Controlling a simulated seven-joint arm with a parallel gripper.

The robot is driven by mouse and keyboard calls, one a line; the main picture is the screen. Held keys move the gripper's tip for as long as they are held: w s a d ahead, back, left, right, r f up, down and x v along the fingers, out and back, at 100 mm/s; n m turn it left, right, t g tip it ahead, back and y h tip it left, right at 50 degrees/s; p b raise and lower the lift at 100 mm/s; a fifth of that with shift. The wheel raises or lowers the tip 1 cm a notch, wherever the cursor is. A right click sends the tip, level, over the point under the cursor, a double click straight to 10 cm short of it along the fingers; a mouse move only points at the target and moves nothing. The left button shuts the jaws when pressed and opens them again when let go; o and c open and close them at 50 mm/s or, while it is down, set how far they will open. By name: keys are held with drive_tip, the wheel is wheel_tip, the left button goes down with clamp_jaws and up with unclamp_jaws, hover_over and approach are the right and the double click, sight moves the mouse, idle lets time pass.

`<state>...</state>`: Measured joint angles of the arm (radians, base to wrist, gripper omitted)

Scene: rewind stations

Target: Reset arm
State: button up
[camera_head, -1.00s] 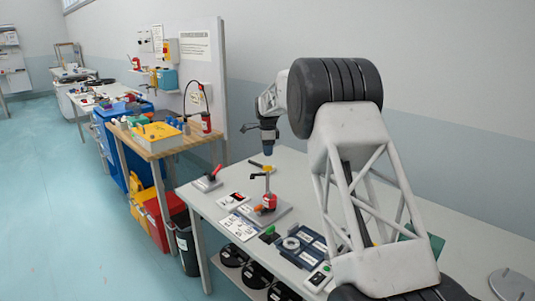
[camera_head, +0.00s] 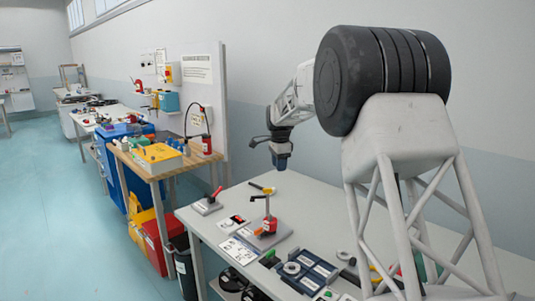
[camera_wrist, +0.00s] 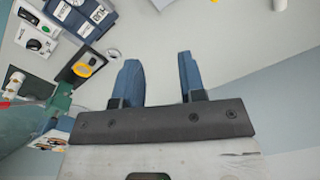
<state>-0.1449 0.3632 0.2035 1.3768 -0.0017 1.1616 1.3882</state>
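My gripper (camera_head: 281,160) hangs in the air above the back of the light grey table (camera_head: 330,208) in the head view. In the wrist view my gripper (camera_wrist: 158,80) shows two blue fingers spread apart with nothing between them. Only pale tabletop shows past the fingertips. My arm reaches across the right half of the head view and hides part of the table.
A red-and-black lever device (camera_head: 267,226) stands on a grey plate near the table's middle. A red-handled device (camera_head: 209,203) sits at the left corner. A dark blue tray (camera_head: 305,268) lies in front. A wooden bench (camera_head: 146,163) with a yellow box (camera_head: 157,157) stands beyond.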

drive_tip(key=s+d+r+n, duration=0.2)
drive_tip(key=s+d+r, duration=0.1)
drive_tip(key=s, duration=0.8)
drive_tip(key=s+d+r+n+t, duration=0.1)
drive_tip(key=s+d+r+n, duration=0.2)
drive_tip(key=s, duration=0.7)
drive_tip(key=s+d+r+n, duration=0.2)
drive_tip(key=s+d+r, duration=0.15)
drive_tip(key=s, duration=0.75)
drive_tip(key=s+d+f+n, duration=0.1)
drive_tip(key=s+f+n, duration=0.1)
drive_tip(key=s, duration=0.8)
drive_tip(key=s+d+f+n, duration=0.2)
drive_tip(key=s+f, duration=0.2)
drive_tip(key=s, duration=0.7)
drive_tip(key=s+d+f+n+t, duration=0.1)
drive_tip(key=s+f+n, duration=0.2)
drive_tip(key=s, duration=0.8)
drive_tip(key=shift+s+d+f, duration=0.15)
drive_tip(key=shift+d+f, duration=0.15)
